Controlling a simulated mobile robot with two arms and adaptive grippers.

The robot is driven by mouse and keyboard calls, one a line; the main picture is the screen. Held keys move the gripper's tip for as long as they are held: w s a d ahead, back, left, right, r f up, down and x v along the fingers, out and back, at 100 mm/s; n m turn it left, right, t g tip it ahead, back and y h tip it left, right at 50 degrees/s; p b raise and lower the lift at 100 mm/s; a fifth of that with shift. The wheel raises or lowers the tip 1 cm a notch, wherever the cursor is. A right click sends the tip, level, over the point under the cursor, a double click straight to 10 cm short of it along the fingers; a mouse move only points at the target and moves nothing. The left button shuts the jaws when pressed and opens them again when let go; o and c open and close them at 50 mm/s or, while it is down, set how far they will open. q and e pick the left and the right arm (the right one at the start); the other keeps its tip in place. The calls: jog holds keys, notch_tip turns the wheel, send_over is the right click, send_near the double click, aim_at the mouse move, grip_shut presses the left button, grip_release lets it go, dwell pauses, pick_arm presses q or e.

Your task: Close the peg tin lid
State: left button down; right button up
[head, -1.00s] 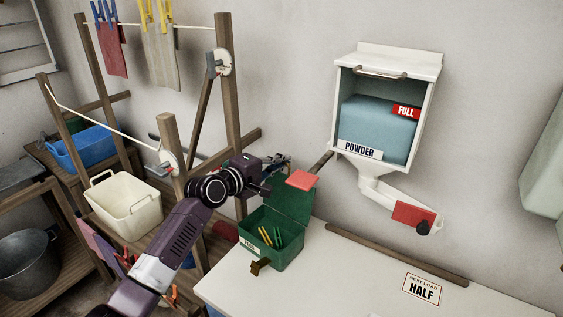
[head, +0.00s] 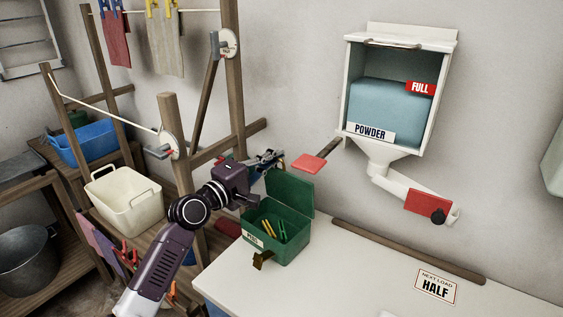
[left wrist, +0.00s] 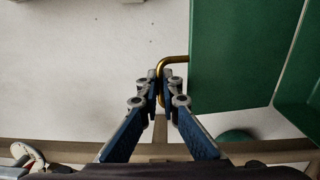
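The green peg tin (head: 290,247) stands on the white table with several yellow and green pegs (head: 272,232) inside. Its green lid (head: 290,193) is open and stands up at the back; it also shows at the right of the left wrist view (left wrist: 235,60). A brass loop handle (left wrist: 175,59) sticks out from the lid's edge. My left gripper (head: 268,162) is by the lid's upper left edge. In the left wrist view its blue fingers (left wrist: 161,76) are closed together with the brass loop between them. My right gripper is not in view.
A powder dispenser (head: 436,95) is on the wall, with a red paddle (head: 308,163) above and behind the lid. A wooden strip (head: 405,252) and a "HALF" card (head: 437,286) lie on the table (head: 350,290). Wooden posts (head: 182,150) stand left of the tin.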

pick_arm(q)
jog(key=shift+f+p+v, duration=0.2)
jog(key=shift+f+v, duration=0.05)
jog(key=shift+v, duration=0.8)
jog(key=shift+f+p+v, duration=0.15)
jog(key=shift+f+v, duration=0.1)
jog(key=shift+v, duration=0.8)
